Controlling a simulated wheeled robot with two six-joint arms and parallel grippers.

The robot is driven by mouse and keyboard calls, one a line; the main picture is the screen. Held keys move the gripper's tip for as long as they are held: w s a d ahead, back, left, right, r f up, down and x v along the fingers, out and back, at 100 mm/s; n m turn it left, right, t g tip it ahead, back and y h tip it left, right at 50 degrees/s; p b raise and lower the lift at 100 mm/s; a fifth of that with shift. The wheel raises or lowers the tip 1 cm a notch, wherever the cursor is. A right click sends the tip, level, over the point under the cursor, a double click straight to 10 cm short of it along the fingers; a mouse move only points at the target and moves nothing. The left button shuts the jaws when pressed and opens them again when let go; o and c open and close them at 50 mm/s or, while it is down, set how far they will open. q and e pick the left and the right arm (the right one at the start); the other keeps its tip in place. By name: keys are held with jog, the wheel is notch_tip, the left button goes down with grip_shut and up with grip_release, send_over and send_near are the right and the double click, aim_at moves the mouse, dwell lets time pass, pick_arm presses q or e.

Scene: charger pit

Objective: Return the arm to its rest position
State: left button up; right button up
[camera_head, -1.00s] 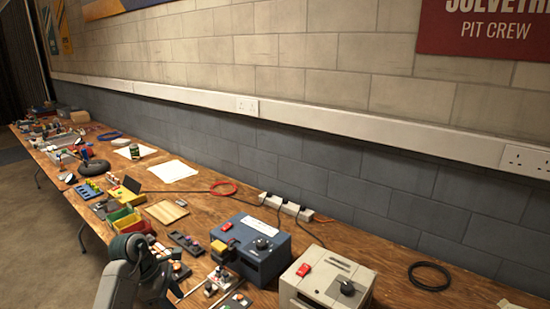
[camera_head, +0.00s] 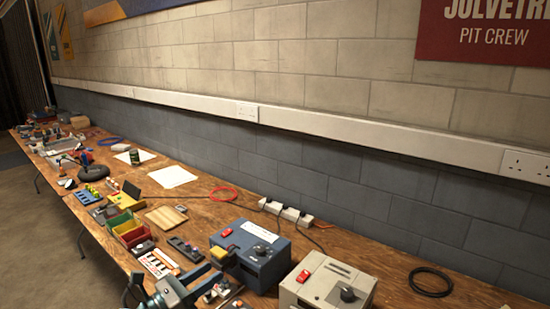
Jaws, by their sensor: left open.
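My left arm enters at the bottom edge, left of centre, in the head view. Its grey-blue gripper (camera_head: 205,281) is low over the front edge of the bench, just left of and in front of the blue charger box (camera_head: 262,251). The gripper is open, and I see nothing held in it. Part of it is cut off by the bottom of the picture. My right gripper is out of view.
A beige charger box (camera_head: 326,286) stands at the front right of the wooden bench (camera_head: 385,264). Red, yellow and green bins (camera_head: 128,232) and a white tray with orange strips (camera_head: 160,262) lie left of the gripper. A black cable coil (camera_head: 430,281) lies at right.

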pick_arm(q)
jog(key=s+a+r+n+t+y, duration=0.1)
jog(key=s+a+n+t+y, duration=0.1)
jog(key=a+n+t+y, duration=0.6)
jog(key=s+a+r+n+t+y, duration=0.1)
jog(key=s+a+r+n+y, duration=0.15)
jog(key=n, duration=0.95)
jog(key=s+a+f+n+g+y, duration=0.55)
jog(key=f+n+y, duration=0.3)
jog(key=n, duration=0.35)
jog(key=s+a+f+n+g, duration=0.1)
jog(key=s+f+n+g, duration=0.5)
jog(key=s+f, duration=0.3)
jog(key=s+d+f+n+g+h, duration=0.2)
jog(key=s+d+f+g, duration=0.1)
jog(key=s, duration=0.4)
jog(key=s+d+f+n+g+h, duration=0.2)
jog(key=s+d+f+g, duration=0.15)
jog(key=s, duration=0.35)
jog(key=a+f+g, duration=0.2)
jog(key=a+f, duration=0.1)
jog(key=f, duration=2.7)
jog(key=s+a+f+g, duration=0.1)
jog(key=s+f, duration=1.7)
jog(key=f, duration=0.1)
jog(key=shift+s+a+f, duration=0.25)
jog(key=shift+s+a, duration=0.05)
jog(key=shift+s, duration=0.1)
